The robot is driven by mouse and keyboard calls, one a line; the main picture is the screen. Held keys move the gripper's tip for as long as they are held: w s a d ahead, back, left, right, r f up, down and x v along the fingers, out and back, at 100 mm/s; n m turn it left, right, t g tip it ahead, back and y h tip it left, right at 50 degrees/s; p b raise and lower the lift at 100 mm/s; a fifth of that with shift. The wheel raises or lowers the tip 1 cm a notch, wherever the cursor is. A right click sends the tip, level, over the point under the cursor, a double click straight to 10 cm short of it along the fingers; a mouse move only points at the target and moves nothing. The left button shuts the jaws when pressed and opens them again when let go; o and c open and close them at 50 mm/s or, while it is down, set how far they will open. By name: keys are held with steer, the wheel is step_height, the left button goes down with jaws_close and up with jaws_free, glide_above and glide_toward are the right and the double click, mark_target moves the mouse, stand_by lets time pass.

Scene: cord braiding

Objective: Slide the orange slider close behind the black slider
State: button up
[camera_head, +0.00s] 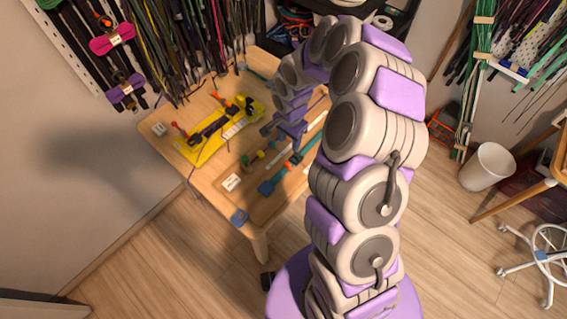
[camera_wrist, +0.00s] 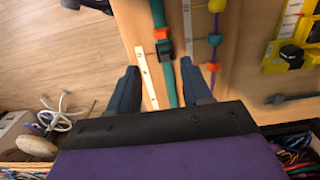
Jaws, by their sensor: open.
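A teal strap (camera_wrist: 170,80) runs lengthwise over the wooden table in the wrist view. The orange slider (camera_wrist: 160,33) sits on it, and the black slider (camera_wrist: 165,49) is just beside it on the side nearer my gripper. Whether the two touch is hard to tell. My gripper (camera_wrist: 159,66) is open, and the strap passes between its two fingers in the picture. Nothing is held. In the head view the orange slider (camera_head: 288,165) shows small on the strap below my gripper (camera_head: 296,140), and the black slider is not clear there.
A beaded cord (camera_wrist: 215,40) lies right of the strap, near my right finger. A white ruler strip (camera_wrist: 147,75) lies left of it. A yellow board (camera_head: 212,137) with a black piece fills the table's left. A white bin (camera_head: 487,166) stands on the floor at right.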

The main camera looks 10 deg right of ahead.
mark_target(287, 164)
steer(key=f, duration=0.4)
steer(key=f+b, duration=0.1)
steer(key=f, duration=0.8)
steer(key=shift+a+f+b, duration=0.2)
steer(key=shift+a+b, duration=0.05)
steer(key=shift+b, duration=0.15)
steer(key=shift+d+f, duration=0.2)
steer(key=shift+f, duration=0.15)
steer(key=shift+a, duration=0.5)
steer(key=shift+c, duration=1.4)
steer(key=shift+d, duration=0.3)
steer(key=c, duration=0.6)
jaws_close()
steer(key=shift+a, duration=0.1)
